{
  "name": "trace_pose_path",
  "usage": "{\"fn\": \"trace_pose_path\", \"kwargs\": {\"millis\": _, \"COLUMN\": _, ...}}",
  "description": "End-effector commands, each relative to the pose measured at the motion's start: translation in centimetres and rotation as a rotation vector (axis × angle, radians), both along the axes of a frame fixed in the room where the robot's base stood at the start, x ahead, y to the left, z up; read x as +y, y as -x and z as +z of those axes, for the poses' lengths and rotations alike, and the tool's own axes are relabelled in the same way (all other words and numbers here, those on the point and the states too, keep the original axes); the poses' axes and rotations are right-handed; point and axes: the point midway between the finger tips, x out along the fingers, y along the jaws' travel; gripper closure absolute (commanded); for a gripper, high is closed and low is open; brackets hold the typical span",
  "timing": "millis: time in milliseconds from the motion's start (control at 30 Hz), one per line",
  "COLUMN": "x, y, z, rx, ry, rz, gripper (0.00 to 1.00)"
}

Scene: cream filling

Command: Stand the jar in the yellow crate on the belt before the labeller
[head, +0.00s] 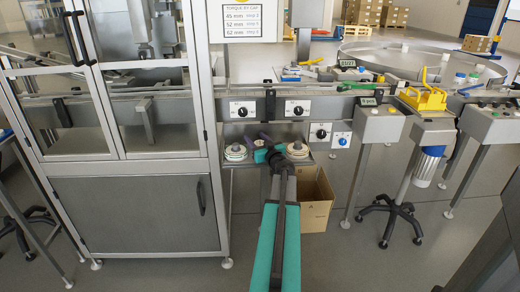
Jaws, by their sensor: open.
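A yellow crate-like object (425,98) sits on a grey stand at the right, beside the conveyor; its inside is too small to make out. The belt (320,103) runs across the middle behind the control panels. I cannot pick out the jar or the labeller with certainty. My gripper (268,153) is open at the end of my teal arm, over a low shelf under the belt. It is left of the yellow object and well apart from it. Its fingertips are small and partly hidden by my arm.
White ringed parts (235,152) lie on the low shelf beside my gripper. A cardboard box (315,199) stands on the floor beneath. A glazed machine cabinet (130,205) fills the left. A round table (405,62) stands at the back right. Floor at the lower right is mostly clear.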

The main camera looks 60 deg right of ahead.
Motion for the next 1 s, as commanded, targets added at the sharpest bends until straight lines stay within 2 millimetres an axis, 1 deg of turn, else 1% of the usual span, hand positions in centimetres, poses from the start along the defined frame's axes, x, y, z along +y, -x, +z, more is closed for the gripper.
{"fn": "trace_pose_path", "kwargs": {"millis": 467, "x": 0.04, "y": 0.0, "z": -0.01, "rx": 0.0, "ry": 0.0, "rz": 0.001, "gripper": 0.51}}
{"fn": "trace_pose_path", "kwargs": {"millis": 500, "x": 0.04, "y": 0.0, "z": -0.01, "rx": 0.0, "ry": 0.0, "rz": 0.001, "gripper": 0.54}}
{"fn": "trace_pose_path", "kwargs": {"millis": 567, "x": 0.04, "y": 0.0, "z": 0.0, "rx": 0.0, "ry": 0.0, "rz": 0.001, "gripper": 0.65}}
{"fn": "trace_pose_path", "kwargs": {"millis": 700, "x": 0.04, "y": 0.0, "z": 0.02, "rx": 0.0, "ry": 0.0, "rz": 0.001, "gripper": 0.88}}
{"fn": "trace_pose_path", "kwargs": {"millis": 1000, "x": 0.04, "y": 0.0, "z": 0.15, "rx": -0.001, "ry": 0.001, "rz": 0.001, "gripper": 0.89}}
